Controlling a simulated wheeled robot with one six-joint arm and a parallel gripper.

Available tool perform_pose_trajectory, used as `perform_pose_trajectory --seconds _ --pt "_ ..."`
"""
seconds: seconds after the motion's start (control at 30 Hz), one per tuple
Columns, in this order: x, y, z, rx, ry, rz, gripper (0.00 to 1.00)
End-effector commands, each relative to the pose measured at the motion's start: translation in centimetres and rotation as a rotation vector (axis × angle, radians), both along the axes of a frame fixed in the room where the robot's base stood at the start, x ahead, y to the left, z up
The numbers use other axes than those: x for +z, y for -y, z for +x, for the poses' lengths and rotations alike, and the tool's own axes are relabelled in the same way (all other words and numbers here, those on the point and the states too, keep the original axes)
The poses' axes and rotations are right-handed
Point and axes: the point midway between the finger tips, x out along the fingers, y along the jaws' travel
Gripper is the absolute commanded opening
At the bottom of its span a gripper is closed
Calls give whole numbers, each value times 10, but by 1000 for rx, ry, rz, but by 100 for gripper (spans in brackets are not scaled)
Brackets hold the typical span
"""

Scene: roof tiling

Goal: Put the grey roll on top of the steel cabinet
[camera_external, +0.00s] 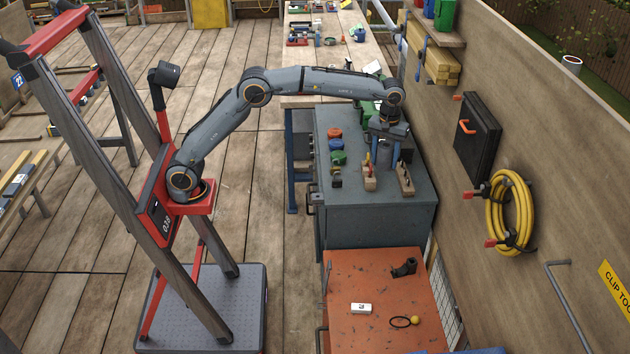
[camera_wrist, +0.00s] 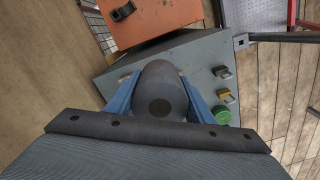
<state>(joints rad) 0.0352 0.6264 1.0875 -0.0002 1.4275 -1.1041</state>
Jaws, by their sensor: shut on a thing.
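The grey roll (camera_external: 384,153) is upright between the blue fingers of my gripper (camera_external: 385,150), which is shut on it. In the wrist view the roll (camera_wrist: 162,88) shows end-on, with a dark hole, between the two fingers (camera_wrist: 160,95). The steel cabinet (camera_external: 375,222) is blue-grey, and the roll is over its top, towards the right side. The cabinet top also shows in the wrist view (camera_wrist: 190,58). The roll's lower end is low over the top; I cannot tell whether it touches.
Small coloured items (camera_external: 336,143) stand on the cabinet top at left, and wooden blocks (camera_external: 369,178) (camera_external: 405,180) near its front. An orange cabinet (camera_external: 345,280) stands in front with a black clamp (camera_external: 404,267). A wooden wall (camera_external: 545,180) with a yellow hose (camera_external: 513,215) runs along the right.

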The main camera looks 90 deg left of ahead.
Motion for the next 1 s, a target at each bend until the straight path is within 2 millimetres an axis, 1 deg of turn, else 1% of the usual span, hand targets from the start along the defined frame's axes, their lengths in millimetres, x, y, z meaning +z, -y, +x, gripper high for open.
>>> perform_pose_trajectory --seconds 0.03,0.17,0.2,0.27,0.3,0.33,0.37,0.4,0.47,0.5,0.57,0.6,0.67,0.7,0.77,0.8,0.87,0.9,1.0 --pt "2 -26 8 37 4 0 7" --pt "4 -85 22 120 4 0 7" --pt "5 -103 25 145 3 1 7" --pt "6 -131 28 183 4 0 7" --pt "6 -150 29 208 3 1 7" --pt "6 -164 30 227 4 0 7" --pt "6 -178 30 245 3 1 7" --pt "6 -197 30 270 4 0 7" --pt "6 -225 29 307 4 0 7" --pt "6 -244 27 331 4 0 7" --pt "6 -271 23 368 4 0 7" --pt "6 -290 20 392 4 1 7" --pt "5 -317 14 428 3 1 7" --pt "5 -336 9 453 4 1 7" --pt "4 -363 1 489 4 0 7" --pt "4 -381 -5 513 4 0 7" --pt "3 -407 -15 548 4 1 7" --pt "2 -424 -23 572 3 1 7" --pt "0 -465 -43 630 4 1 7"
